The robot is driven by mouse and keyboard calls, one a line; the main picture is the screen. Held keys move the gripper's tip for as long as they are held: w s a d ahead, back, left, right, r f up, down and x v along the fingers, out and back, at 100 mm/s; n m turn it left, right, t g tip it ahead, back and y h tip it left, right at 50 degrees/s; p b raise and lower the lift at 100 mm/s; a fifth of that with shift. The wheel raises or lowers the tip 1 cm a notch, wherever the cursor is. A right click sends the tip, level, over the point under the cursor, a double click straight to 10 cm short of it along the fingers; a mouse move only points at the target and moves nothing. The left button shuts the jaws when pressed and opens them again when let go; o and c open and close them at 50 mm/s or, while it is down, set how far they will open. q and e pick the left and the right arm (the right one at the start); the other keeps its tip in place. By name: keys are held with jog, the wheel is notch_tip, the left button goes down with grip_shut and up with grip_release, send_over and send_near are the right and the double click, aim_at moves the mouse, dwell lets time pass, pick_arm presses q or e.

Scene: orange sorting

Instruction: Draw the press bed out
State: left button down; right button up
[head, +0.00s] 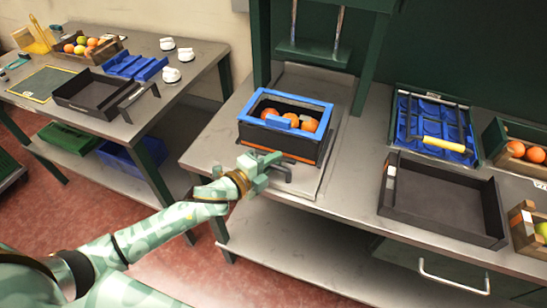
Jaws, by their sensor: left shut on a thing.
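The press bed (306,190) is a grey metal plate that runs out from under the green press frame (262,45). A blue-rimmed black box (285,148) with several oranges (309,124) stands on it, in front of the press. A dark handle (284,173) shows at the front of the bed, below the box. My left gripper (268,163) is at this handle and shut on it; its fingers partly hide the handle. My right gripper is out of view.
A side table (185,90) at left holds trays and white cups. Red floor lies open between them.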

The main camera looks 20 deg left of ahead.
pick_arm(q)
jog(key=shift+s+f, duration=0.15)
jog(key=shift+f, duration=0.1)
jog(key=c, duration=1.7)
grip_release()
jog(key=shift+s, duration=0.1)
jog(key=shift+s+r, duration=0.1)
jog(key=shift+r, duration=0.1)
jog(key=p+v, duration=0.1)
jog(key=v, duration=1.5)
jog(key=shift+s, duration=0.15)
jog(key=shift+a, duration=0.15)
